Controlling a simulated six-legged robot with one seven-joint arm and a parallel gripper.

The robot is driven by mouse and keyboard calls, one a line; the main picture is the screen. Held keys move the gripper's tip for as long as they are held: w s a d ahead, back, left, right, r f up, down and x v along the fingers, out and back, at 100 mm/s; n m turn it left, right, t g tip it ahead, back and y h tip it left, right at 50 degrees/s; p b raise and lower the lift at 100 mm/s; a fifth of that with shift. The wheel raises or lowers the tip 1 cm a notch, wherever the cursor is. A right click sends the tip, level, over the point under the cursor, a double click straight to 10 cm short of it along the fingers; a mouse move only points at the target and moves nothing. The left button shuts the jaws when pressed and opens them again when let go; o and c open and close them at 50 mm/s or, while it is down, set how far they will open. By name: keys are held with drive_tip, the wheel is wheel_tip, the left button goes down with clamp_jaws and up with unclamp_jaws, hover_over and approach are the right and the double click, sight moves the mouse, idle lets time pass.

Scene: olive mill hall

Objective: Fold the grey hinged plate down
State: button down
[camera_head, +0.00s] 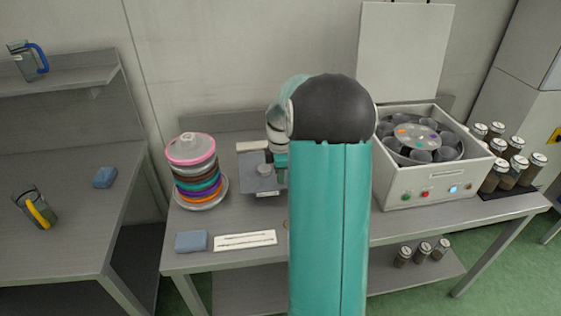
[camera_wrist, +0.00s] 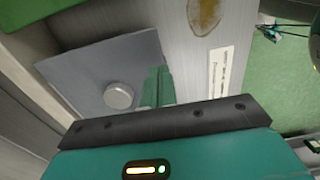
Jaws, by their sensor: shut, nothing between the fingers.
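The grey hinged plate (camera_head: 258,182) is on the bench just left of my arm in the head view, with a round grey knob (camera_head: 265,169) on it. In the wrist view the plate (camera_wrist: 88,68) fills the left side, and its knob (camera_wrist: 118,95) is left of the fingers. I cannot tell its exact tilt, and its hinge is not clear. My gripper (camera_wrist: 157,86) is shut and empty, its green fingertips over or beside the plate's right edge; contact cannot be made out. In the head view my arm hides most of the gripper.
Left of the plate stands a stack of coloured discs (camera_head: 197,172). A blue sponge (camera_head: 191,241) and a white label strip (camera_head: 245,240) lie in front. A centrifuge (camera_head: 425,178) with its lid up and several jars (camera_head: 511,165) stand to the right.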

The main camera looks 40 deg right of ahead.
wheel_tip(320, 180, down, 2)
drive_tip(key=shift+f, duration=0.15)
idle(0.3)
